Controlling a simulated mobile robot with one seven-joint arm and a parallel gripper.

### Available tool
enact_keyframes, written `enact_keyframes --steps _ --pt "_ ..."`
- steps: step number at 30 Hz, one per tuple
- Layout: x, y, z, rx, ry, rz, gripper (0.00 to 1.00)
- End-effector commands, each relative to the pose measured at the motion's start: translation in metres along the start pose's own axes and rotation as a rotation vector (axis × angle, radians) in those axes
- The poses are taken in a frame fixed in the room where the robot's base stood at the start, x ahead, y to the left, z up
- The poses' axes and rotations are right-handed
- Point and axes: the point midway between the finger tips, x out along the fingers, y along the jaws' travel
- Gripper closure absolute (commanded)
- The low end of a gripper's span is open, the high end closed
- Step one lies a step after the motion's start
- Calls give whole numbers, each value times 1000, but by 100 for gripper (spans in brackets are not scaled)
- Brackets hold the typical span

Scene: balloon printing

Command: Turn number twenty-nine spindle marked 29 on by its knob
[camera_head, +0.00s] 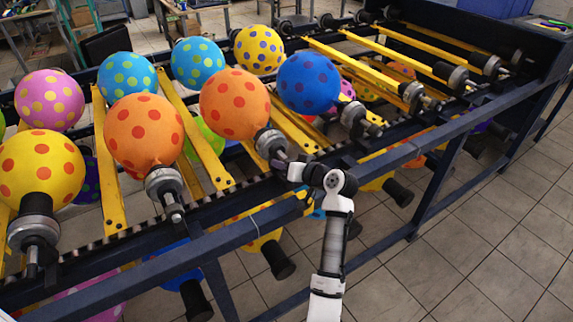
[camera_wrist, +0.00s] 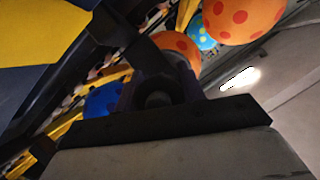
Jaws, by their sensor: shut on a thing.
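My gripper (camera_head: 281,161) is at the outer end of the grey spindle (camera_head: 268,141) that bears an orange balloon with red dots (camera_head: 235,103). It is shut on the knob at that spindle's end, which the fingers mostly hide. In the wrist view the dark gripper (camera_wrist: 156,98) fills the middle, close against the dark knob end. No number 29 can be read in either view, so I cannot tell the spindle's marking.
A blue balloon (camera_head: 308,82) is on the neighbouring spindle to the right, and another orange balloon (camera_head: 144,131) is to the left. A dark blue rail (camera_head: 237,232) runs along the machine's front below my gripper. Tiled floor (camera_head: 455,235) is clear at right.

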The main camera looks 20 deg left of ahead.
Motion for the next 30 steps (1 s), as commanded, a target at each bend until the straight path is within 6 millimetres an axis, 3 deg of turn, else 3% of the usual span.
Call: enact_keyframes --steps 9,24,25,30 --pt "0 0 0 94 0 -38 84" --pt "0 -1 0 107 1 -44 84" --pt "0 -1 0 107 1 -44 57" --pt "0 -1 0 106 1 -43 39"
